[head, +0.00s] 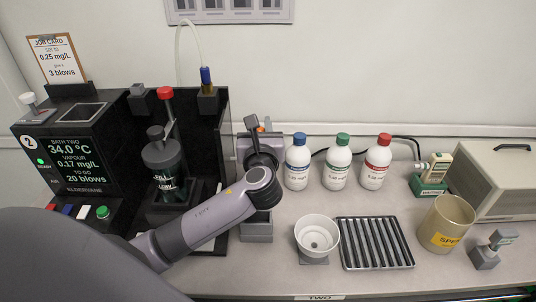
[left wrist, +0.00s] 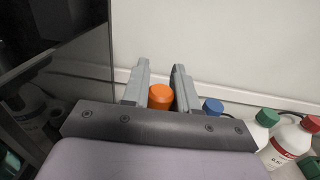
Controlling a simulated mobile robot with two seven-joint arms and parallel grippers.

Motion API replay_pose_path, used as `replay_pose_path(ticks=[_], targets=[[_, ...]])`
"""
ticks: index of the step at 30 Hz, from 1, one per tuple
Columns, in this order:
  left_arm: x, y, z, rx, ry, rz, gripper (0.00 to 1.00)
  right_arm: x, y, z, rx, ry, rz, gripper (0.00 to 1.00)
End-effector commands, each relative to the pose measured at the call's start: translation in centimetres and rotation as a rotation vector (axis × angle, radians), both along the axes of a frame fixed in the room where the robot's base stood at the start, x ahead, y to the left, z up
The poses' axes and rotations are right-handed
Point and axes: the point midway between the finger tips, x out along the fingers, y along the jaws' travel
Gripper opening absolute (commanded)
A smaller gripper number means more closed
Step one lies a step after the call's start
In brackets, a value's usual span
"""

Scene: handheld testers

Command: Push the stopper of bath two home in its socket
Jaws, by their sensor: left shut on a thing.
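Bath two (head: 72,160) is the black unit at the left, its screen reading 34.0 °C and "READY". A dark, labelled jar (head: 164,170) with a black top stands in its bay, beside a red-topped post (head: 165,93). My left gripper (head: 259,132) is to the right of the bay, partly hidden by its own wrist. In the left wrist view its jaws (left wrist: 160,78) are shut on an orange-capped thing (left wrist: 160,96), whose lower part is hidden. I cannot tell which part is the stopper, or see its socket. My right gripper is not in view.
Blue, green and red-capped bottles (head: 337,162) stand right of the gripper. A white bowl (head: 317,235), slotted tray (head: 375,243), beige cup (head: 446,224) and green-based tester (head: 431,180) are farther right. The bay's dark side panel (head: 224,135) stands close left of the gripper.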

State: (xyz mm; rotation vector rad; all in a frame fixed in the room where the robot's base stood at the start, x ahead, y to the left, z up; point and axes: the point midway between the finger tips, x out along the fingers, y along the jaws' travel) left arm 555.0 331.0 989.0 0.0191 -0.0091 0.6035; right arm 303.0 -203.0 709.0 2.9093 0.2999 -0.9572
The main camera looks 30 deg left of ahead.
Motion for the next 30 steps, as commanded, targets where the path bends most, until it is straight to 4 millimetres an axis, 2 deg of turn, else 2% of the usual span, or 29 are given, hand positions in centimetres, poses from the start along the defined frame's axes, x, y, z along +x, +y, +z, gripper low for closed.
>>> replay_pose_path(ticks=[3,9,22,28,29,30], targets=[[1.3,1.5,0.7,-0.010,-0.004,0.086,0.00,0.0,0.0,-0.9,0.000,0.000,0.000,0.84],[2.2,2.7,1.5,-0.020,0.000,0.160,0.00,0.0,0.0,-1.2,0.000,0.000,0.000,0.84],[2.2,2.9,1.7,-0.021,0.002,0.171,0.00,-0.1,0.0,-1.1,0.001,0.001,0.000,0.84],[2.2,2.8,2.1,-0.020,0.004,0.170,0.00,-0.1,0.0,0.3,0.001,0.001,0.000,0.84],[2.2,2.8,1.9,-0.020,0.004,0.170,0.00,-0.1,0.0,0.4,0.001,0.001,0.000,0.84],[2.2,2.8,1.0,-0.021,0.003,0.170,0.00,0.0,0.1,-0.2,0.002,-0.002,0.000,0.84]])
